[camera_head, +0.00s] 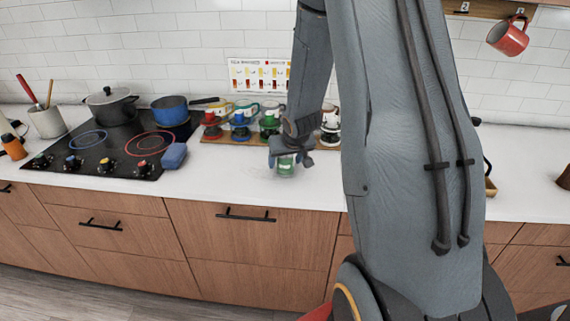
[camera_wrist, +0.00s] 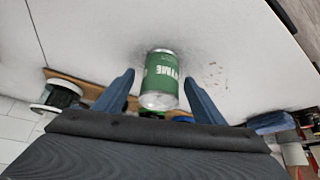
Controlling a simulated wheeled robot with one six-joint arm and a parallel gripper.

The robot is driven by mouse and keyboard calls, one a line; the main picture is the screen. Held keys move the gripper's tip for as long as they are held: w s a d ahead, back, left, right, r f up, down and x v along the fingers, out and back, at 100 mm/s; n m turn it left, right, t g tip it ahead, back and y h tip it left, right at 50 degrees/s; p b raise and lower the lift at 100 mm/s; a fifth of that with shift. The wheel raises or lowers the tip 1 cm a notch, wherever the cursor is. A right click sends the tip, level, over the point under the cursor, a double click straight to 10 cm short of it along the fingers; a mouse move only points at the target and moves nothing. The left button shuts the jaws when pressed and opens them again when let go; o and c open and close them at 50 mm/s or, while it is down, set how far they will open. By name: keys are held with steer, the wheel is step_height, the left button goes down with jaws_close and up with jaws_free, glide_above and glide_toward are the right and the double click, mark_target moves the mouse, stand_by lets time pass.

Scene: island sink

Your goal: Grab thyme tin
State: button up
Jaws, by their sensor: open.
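The thyme tin (camera_wrist: 161,78) is a green can with a white label text and a silver end. In the wrist view it lies between the two blue fingers of my gripper (camera_wrist: 160,92), with a gap on each side. My gripper is open. In the head view the tin (camera_head: 286,166) stands on the white counter, and my gripper (camera_head: 288,152) is at its top, partly covering it. Whether a finger touches the tin cannot be told.
A wooden rack (camera_head: 215,132) with several coloured-lid jars and mugs stands behind the tin. A black cooktop (camera_head: 110,145) with a pot and a blue pan is at left, with a blue sponge (camera_head: 174,156) at its edge. The counter left of the tin is clear.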

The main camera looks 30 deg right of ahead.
steer(key=shift+w+f, duration=0.15)
steer(key=shift+f, duration=0.15)
steer(key=c, duration=1.2)
